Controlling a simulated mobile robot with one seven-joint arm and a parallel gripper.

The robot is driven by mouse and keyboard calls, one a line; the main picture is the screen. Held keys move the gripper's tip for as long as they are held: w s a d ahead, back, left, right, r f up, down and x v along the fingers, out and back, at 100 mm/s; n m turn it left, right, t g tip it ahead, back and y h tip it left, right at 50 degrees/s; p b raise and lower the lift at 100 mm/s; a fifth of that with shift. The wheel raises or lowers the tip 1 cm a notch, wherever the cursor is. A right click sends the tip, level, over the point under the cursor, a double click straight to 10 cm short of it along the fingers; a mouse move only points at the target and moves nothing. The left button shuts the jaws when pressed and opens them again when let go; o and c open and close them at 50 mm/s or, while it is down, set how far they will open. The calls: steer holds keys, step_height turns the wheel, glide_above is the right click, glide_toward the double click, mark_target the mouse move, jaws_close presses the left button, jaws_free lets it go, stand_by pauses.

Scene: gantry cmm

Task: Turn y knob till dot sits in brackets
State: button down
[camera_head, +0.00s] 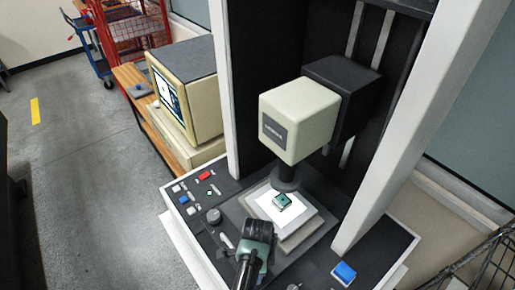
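A grey round knob (213,216) stands on the left part of the machine's dark front panel. No readable label shows which knob is the y knob. A pale lever-like piece (226,240) is just left of my gripper, partly hidden by it. My gripper (258,232) is over the front of the panel, right of the grey knob and apart from it. Its fingers are too small and dark to tell open from shut. A monitor (170,92) at left has a lit screen, but no dot or brackets can be made out. A small green part (281,201) lies on the white stage plate (305,222).
A cream measuring head (298,118) hangs above the stage, between pale uprights (226,90). A red button (204,175) and several small switches are at panel left. A blue button (344,272) is at front right. A wire basket (490,265) stands at right.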

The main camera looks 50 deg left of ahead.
steer(key=shift+w, duration=0.1)
stand_by(0.4)
steer(key=shift+c, duration=2.2)
jaws_free()
step_height(320, 180, up, 13)
steer(key=b, duration=0.2)
